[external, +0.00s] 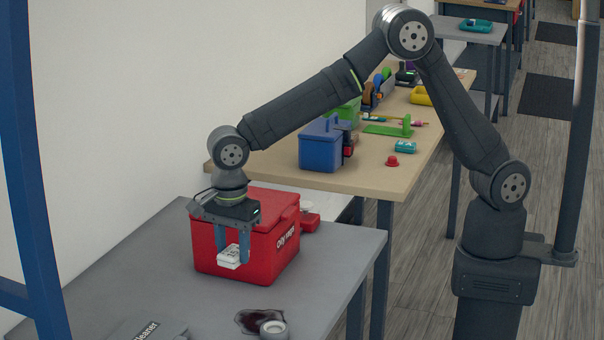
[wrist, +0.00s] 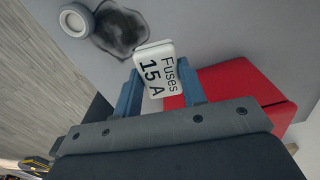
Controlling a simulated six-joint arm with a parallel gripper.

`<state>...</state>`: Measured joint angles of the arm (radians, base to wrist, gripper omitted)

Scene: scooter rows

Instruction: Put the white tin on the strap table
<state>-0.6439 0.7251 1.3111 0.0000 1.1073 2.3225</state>
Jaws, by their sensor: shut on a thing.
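A white tin (external: 229,257) marked "Fuses 15 A" is between the blue fingers of my gripper (external: 232,252). In the wrist view the tin (wrist: 159,74) shows its label upward between the fingertips, and my gripper (wrist: 160,88) is shut on it. It is in front of the red "Oily rags" box and appears above the grey table (external: 165,265). I cannot tell which surface is the strap table, as no strap can be clearly made out.
The red box (external: 240,240) stands close beside my gripper. A dark spill (external: 250,320) and a round grey item (external: 273,329) lie near the front. Behind, a wooden table (external: 270,172) holds a blue box (external: 320,146) and several small items. A further grey table (external: 462,34) holds a teal item.

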